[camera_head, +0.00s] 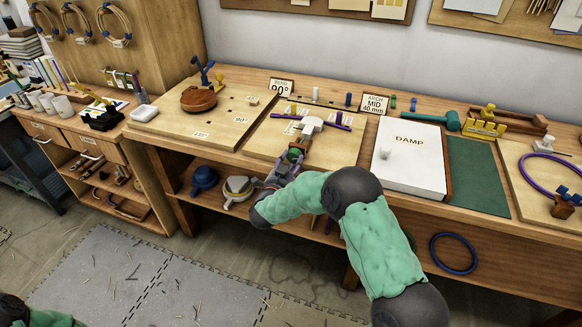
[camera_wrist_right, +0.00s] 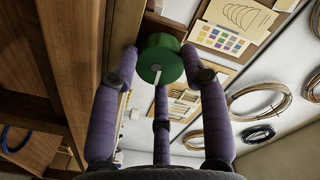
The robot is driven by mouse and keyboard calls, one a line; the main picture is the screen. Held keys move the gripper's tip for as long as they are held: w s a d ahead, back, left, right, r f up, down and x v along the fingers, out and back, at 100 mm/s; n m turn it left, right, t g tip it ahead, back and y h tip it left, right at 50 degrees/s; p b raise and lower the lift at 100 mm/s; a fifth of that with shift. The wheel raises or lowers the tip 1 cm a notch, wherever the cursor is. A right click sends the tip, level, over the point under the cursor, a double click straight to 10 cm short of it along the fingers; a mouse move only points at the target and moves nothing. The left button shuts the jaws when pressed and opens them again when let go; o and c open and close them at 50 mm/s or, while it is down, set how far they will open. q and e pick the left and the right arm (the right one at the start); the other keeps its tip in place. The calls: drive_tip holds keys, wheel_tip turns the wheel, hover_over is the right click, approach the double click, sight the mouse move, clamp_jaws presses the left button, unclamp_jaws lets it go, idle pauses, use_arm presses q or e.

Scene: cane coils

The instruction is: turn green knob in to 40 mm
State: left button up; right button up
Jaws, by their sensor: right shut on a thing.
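The green knob (camera_head: 295,153) is at the front of the jig board (camera_head: 262,141) on the bench. In the wrist view the knob (camera_wrist_right: 160,62) is a green cylinder with a white mark on its face. My right gripper (camera_head: 291,160) is shut on it, with purple fingers around its sides; the wrist view also shows the gripper (camera_wrist_right: 160,75). A white block (camera_head: 312,124) and a purple strip (camera_head: 325,122) lie on the jig behind the knob. My left gripper is out of view.
A white box marked DAMP (camera_head: 410,160) and a green mat (camera_head: 473,177) are to the right. A board with a round wooden block (camera_head: 199,99) is to the left. Kettles (camera_head: 237,189) sit on the shelf below, near my right forearm.

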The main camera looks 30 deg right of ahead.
drive_tip(key=m+b, duration=0.2)
drive_tip(key=m, duration=0.1)
drive_tip(key=shift+d+m, duration=0.1)
drive_tip(key=shift+m, duration=0.3)
drive_tip(key=m+b, duration=0.1)
drive_tip(key=m, duration=0.1)
drive_tip(key=shift+r+m, duration=0.1)
drive_tip(key=shift+m, duration=0.2)
drive_tip(key=m, duration=1.2)
drive_tip(key=shift+m, duration=0.3)
drive_tip(key=o, duration=1.2)
drive_tip(key=shift+f, duration=0.2)
drive_tip(key=shift+c, duration=0.2)
